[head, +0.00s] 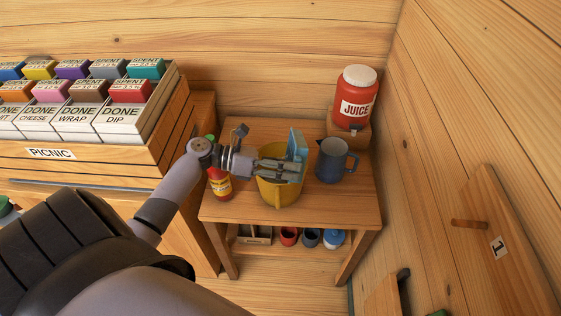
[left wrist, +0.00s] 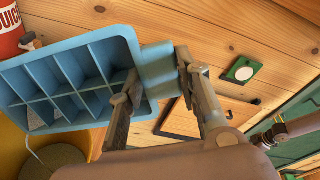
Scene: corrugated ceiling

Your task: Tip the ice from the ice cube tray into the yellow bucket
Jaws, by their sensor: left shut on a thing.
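My left gripper (head: 290,168) is shut on the light blue ice cube tray (head: 298,145), holding it by an end tab (left wrist: 160,75). In the head view the tray stands steeply tilted over the yellow bucket (head: 283,192), which sits on a small wooden table. In the left wrist view the tray's compartments (left wrist: 72,68) face the camera and most look empty. One low compartment (left wrist: 40,118) shows a greyish patch; I cannot tell whether it is ice. The bucket's yellow wall (left wrist: 12,150) is below the tray. Its contents are unclear. My right gripper is out of view.
A dark blue pitcher (head: 332,162) stands right of the bucket, and a red juice dispenser (head: 355,100) behind it. A red and yellow bottle (head: 219,184) is to the left. Several cups (head: 311,237) sit on the table's lower shelf. A wooden wall (head: 450,110) closes the right side.

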